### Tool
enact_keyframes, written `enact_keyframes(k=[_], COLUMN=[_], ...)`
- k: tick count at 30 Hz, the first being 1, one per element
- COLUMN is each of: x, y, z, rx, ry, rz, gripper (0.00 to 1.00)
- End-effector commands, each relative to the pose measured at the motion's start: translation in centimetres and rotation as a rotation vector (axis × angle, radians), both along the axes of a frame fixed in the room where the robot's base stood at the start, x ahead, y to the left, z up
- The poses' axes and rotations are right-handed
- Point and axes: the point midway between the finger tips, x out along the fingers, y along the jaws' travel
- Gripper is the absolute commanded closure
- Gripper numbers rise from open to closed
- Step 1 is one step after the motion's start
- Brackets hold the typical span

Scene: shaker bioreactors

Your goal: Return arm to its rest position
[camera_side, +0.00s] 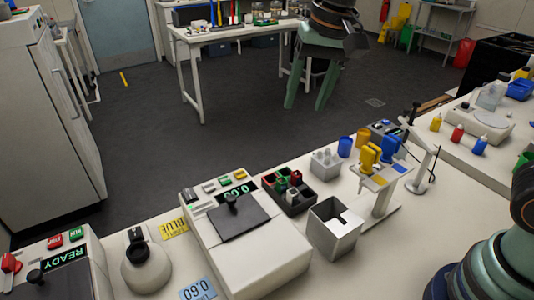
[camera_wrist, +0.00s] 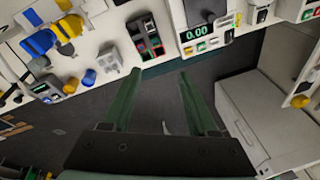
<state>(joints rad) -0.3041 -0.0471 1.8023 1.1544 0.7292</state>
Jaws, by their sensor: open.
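My gripper (camera_side: 305,106) hangs in the air at the top middle of the side view, its two green fingers pointing down and spread apart. In the wrist view my gripper (camera_wrist: 157,74) is also open, with nothing between the fingers. Dark floor shows behind them there. My gripper appears clear of the bench items and touches nothing that I can see. My green and dark arm base stands at the right edge of the side view; the links between it and my gripper are out of frame.
The white bench (camera_side: 345,268) carries a device with a 0.00 display (camera_side: 240,250), a black rack with coloured compartments (camera_side: 302,200), an open grey bin (camera_side: 335,247) and a stand with yellow and blue pipettes (camera_side: 380,200). A READY device (camera_side: 85,260) is at left. The air around my gripper looks clear.

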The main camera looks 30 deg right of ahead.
Motion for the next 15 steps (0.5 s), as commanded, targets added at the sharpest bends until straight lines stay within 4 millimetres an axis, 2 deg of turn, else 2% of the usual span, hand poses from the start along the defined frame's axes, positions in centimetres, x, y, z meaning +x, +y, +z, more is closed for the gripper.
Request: enact_keyframes(k=[1, 6, 12, 15], x=[-0.9, -4.0, -7.5, -8.7], y=[-1.6, -5.9, -9.8, -11.0], z=[0.3, 0.1, -1.3, -2.2], rx=[-0.006, -0.054, -0.136, -0.173], ry=[-0.031, -0.125, -0.222, -0.254], rz=[0.026, 0.149, 0.279, 0.329], gripper=[0.41, 0.41, 0.41, 0.41])
